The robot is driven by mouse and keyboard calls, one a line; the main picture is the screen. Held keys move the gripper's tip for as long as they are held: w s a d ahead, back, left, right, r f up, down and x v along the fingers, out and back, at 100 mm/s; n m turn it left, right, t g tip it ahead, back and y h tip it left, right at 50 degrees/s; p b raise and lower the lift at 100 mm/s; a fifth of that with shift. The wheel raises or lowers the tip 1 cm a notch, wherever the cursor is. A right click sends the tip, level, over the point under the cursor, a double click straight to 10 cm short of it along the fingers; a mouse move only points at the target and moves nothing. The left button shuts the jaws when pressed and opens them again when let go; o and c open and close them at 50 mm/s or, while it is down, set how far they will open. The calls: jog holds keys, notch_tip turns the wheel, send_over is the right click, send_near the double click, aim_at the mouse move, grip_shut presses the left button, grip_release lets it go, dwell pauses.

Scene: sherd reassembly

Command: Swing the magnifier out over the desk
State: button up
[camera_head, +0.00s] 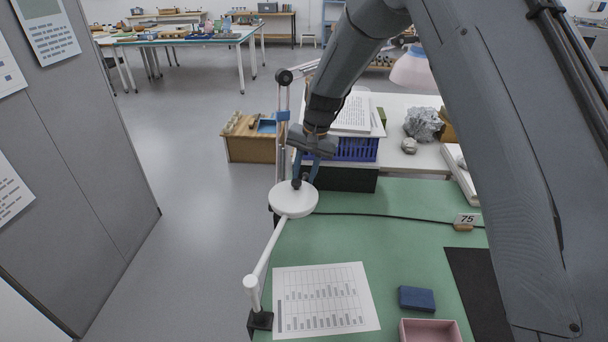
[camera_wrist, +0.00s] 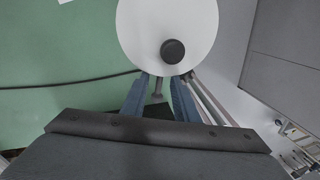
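The magnifier has a round white head (camera_head: 293,201) with a dark knob (camera_head: 296,184) on top. Its white arm (camera_head: 268,250) runs from a dark clamp (camera_head: 260,320) at the desk's left edge. The head lies over the far left edge of the green desk (camera_head: 400,225). In the wrist view, the head (camera_wrist: 150,20) fills the top middle, with the green top left of it and grey floor right. My gripper (camera_head: 304,182) is at the head's far side, its blue fingers apart and empty. The knob (camera_wrist: 172,50) shows just beyond the fingertips (camera_wrist: 162,77), not between them.
A printed sheet (camera_head: 325,298), a blue block (camera_head: 416,298) and a pink box (camera_head: 430,332) lie on the near desk. A jointed metal stand (camera_head: 281,130) rises beside my gripper. The middle of the desk is clear.

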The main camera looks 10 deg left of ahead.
grip_shut()
dwell(1.3)
